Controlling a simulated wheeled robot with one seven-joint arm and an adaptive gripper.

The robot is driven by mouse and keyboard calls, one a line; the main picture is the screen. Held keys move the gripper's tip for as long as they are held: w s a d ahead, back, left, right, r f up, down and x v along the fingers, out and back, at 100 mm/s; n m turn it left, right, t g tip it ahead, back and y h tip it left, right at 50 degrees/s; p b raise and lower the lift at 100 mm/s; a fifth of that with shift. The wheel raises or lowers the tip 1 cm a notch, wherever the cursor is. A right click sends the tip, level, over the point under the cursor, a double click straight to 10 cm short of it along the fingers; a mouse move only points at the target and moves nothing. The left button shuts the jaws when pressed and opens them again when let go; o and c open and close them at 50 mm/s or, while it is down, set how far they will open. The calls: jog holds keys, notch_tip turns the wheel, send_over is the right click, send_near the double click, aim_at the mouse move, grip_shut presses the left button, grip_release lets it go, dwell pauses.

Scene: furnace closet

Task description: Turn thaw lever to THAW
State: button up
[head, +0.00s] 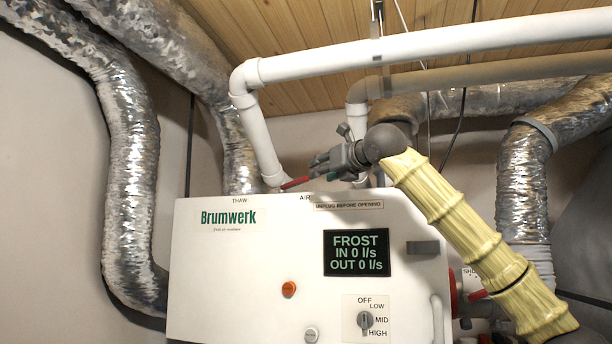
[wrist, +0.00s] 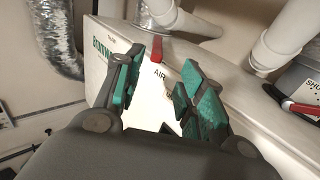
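The white Brumwerk unit (head: 230,270) has a small red lever (head: 295,183) at its top edge, beside the AIR label (head: 305,198). The THAW label (head: 239,200) is farther left on the same edge. In the wrist view the red lever (wrist: 157,49) points toward the AIR label (wrist: 160,76), and the THAW label (wrist: 112,40) is to its left. My gripper (head: 318,166) is just right of and above the lever in the head view. In the wrist view my gripper (wrist: 161,58) is open, with the lever appearing between its teal-padded fingers; contact is not visible.
The unit's display (head: 356,252) reads FROST, IN 0 l/s, OUT 0 l/s. A white pipe (head: 262,135) comes down behind the unit near the lever. A second red handle (head: 477,295) is at the right side. Silver ducts (head: 133,170) run at the left.

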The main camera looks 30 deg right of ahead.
aim_at(305, 177)
jog(key=w+p, duration=0.2)
jog(key=w, duration=0.2)
jog(key=w+p, duration=0.3)
jog(key=w, duration=0.2)
jog(key=shift+w+d+r, duration=0.1)
jog(key=shift+w+d, duration=0.05)
jog(key=shift+d, duration=0.05)
jog(key=shift+w+d, duration=0.1)
jog(key=shift+w, duration=0.15)
grip_shut()
